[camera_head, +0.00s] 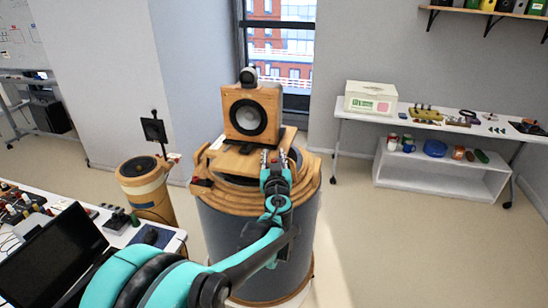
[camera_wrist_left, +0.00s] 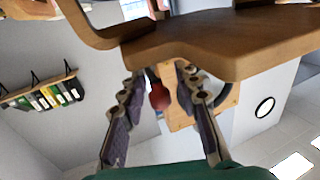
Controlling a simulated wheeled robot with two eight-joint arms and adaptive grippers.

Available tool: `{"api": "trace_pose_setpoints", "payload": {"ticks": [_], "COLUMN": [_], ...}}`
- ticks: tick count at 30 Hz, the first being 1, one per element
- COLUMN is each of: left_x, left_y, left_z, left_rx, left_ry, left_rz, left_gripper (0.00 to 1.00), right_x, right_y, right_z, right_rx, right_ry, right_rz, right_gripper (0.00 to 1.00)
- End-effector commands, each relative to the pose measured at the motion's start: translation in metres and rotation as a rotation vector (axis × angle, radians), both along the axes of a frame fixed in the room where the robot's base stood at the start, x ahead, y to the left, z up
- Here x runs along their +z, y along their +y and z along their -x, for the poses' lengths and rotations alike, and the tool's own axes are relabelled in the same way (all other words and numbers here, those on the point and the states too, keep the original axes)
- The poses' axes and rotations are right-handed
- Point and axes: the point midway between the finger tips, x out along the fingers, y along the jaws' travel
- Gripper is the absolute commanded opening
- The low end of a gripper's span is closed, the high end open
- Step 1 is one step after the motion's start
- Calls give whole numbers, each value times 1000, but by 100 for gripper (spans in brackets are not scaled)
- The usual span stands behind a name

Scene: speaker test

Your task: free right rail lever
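My left gripper (camera_head: 275,158) is at the front right of this board, over the rim. In the left wrist view, its two fingers (camera_wrist_left: 157,85) are spread apart. A dark red knob (camera_wrist_left: 159,97), which looks like a lever's end, shows between them beside a wooden edge (camera_wrist_left: 225,45). No finger visibly presses on it; its depth is unclear. The lever's other parts are hidden. My right gripper is out of view.
A smaller wooden-topped drum (camera_head: 146,185) stands to the left. A table (camera_head: 185,238) with a laptop (camera_head: 55,255) is at the lower left. A white bench (camera_head: 420,125) with a box and tools stands at the right. The floor (camera_head: 390,240) right of the large drum is clear.

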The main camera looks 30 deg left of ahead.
Motion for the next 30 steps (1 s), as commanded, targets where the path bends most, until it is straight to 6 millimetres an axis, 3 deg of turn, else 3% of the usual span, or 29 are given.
{"api": "trace_pose_setpoints", "payload": {"ticks": [11, 15, 30], "left_x": [0, 0, 0], "left_y": [5, 5, 5], "left_z": [-9, -8, -9], "left_rx": [-1, 0, 21], "left_ry": [0, 0, 0], "left_rz": [0, 0, 0], "left_gripper": [32, 0, 0], "right_x": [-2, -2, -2], "right_y": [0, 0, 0], "right_z": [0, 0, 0], "right_rx": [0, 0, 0], "right_ry": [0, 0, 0], "right_rz": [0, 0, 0], "right_gripper": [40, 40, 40]}}
